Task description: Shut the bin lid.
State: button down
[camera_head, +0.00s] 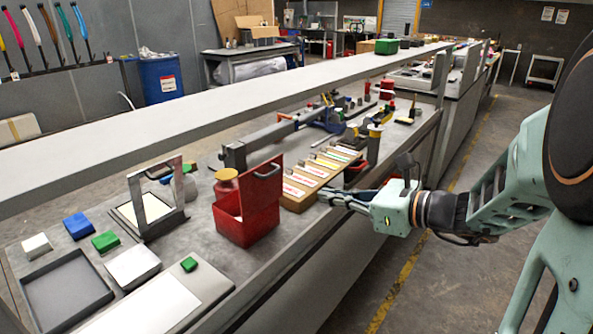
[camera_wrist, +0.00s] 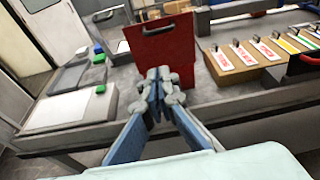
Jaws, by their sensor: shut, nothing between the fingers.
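The red bin (camera_head: 241,230) stands on the bench near its front edge. Its red lid (camera_head: 262,192) is raised, standing upright on the bin's right side, with a dark handle near its top. In the wrist view the lid (camera_wrist: 165,52) faces me straight ahead and hides most of the bin. My gripper (camera_head: 326,197) is shut and empty, to the right of the lid and apart from it in the head view. In the wrist view the fingertips (camera_wrist: 158,76) overlap the lid's lower part; the exact gap is hard to tell.
A wooden box of labelled cards (camera_head: 318,178) stands just right of the bin. A metal frame stand (camera_head: 153,214), a dark tray (camera_head: 65,290) and small blocks lie to the left. A long grey shelf (camera_head: 200,103) runs above the bench. The aisle floor is clear.

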jog(key=r, duration=0.2)
jog(key=t, duration=0.1)
send_near(273, 172)
jog(key=x, duration=0.6)
jog(key=shift+w+a+f+y, duration=0.15)
jog(key=shift+w+f+y, duration=0.15)
jog(key=shift+f+y, duration=0.1)
jog(key=shift+r+p, duration=0.1)
jog(key=shift+p, duration=0.25)
jog(key=shift+w+a+r+p, duration=0.15)
jog(key=shift+a+r+p, duration=0.05)
jog(key=shift+p, duration=0.3)
jog(key=shift+a, duration=0.1)
